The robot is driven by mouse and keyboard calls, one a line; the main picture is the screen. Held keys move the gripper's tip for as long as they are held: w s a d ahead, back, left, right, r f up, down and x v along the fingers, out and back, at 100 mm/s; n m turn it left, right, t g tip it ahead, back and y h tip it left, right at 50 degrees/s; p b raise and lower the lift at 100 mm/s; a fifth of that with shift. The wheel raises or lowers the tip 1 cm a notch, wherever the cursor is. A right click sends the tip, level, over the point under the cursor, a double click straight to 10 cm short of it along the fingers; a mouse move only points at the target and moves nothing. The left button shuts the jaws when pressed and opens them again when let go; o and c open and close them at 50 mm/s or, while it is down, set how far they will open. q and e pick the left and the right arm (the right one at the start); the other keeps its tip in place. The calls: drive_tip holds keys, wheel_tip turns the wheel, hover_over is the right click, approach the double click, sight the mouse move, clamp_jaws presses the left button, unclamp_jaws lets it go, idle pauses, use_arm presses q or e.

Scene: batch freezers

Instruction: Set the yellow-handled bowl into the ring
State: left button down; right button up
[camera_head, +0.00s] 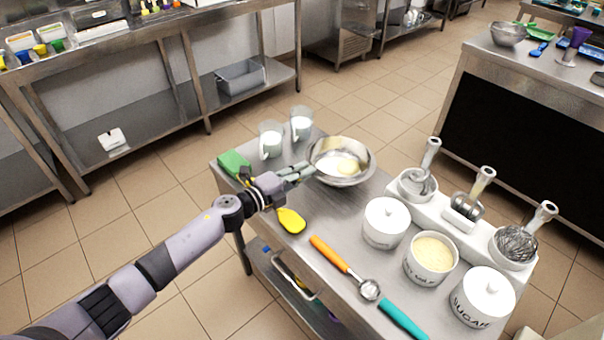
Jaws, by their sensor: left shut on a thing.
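A shiny metal bowl (328,149) is at the far part of the steel table, with a pale yellow patch showing inside it. My left gripper (308,171) reaches it from the left and is shut at the bowl's near left edge; the fingers hide what they grip there. No yellow handle shows clearly on the bowl. I cannot make out a separate ring under or around the bowl, nor tell whether the bowl touches the table. My right gripper is not in view.
The steel table (330,222) also bears two glass mugs, a green sponge (233,162), a yellow utensil head (291,220), an orange-handled scoop (340,260), a teal handle (402,320), white canisters (385,223) and a white tool rack (462,224). Bare tabletop lies in the middle.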

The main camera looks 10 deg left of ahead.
use_arm(q)
drive_tip(key=shift+f, duration=0.3)
drive_tip(key=shift+s+a+f+b, duration=0.1)
drive_tip(key=shift+s+f+b, duration=0.15)
drive_tip(key=shift+f+b, duration=0.2)
drive_tip(key=c, duration=2)
unclamp_jaws()
drive_tip(key=shift+o, duration=1.4)
drive_tip(key=shift+w, duration=0.25)
drive_tip(key=shift+o, duration=1)
drive_tip(key=shift+r, duration=0.1)
